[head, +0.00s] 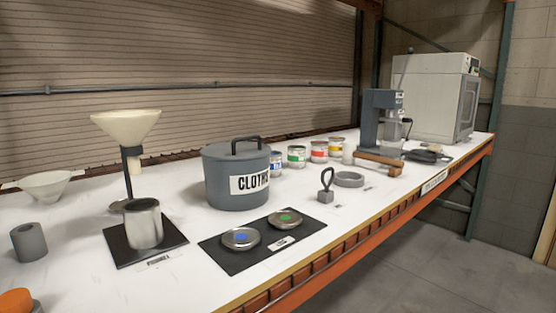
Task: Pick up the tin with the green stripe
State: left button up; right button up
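The tin with the green stripe (297,157) stands upright at the back of the white shelf, in a row of small tins. A blue-striped tin (276,163) stands to its left, partly hidden behind the grey pot. A red-striped tin (319,151) and a yellow-striped tin (336,147) stand to its right. Neither of my grippers shows in the head view.
A grey lidded pot (237,190) stands front left of the tins. A dark mat (237,255) holds two round lids with blue and green dots. A grey weight with a loop (326,187), a grey ring (349,179) and a machine (382,125) are to the right.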

aim_at(297, 161)
jog(key=i+l+u, duration=0.2)
jog(key=u, duration=0.25)
jog(key=l+u, duration=0.45)
jog(key=i+l, duration=0.05)
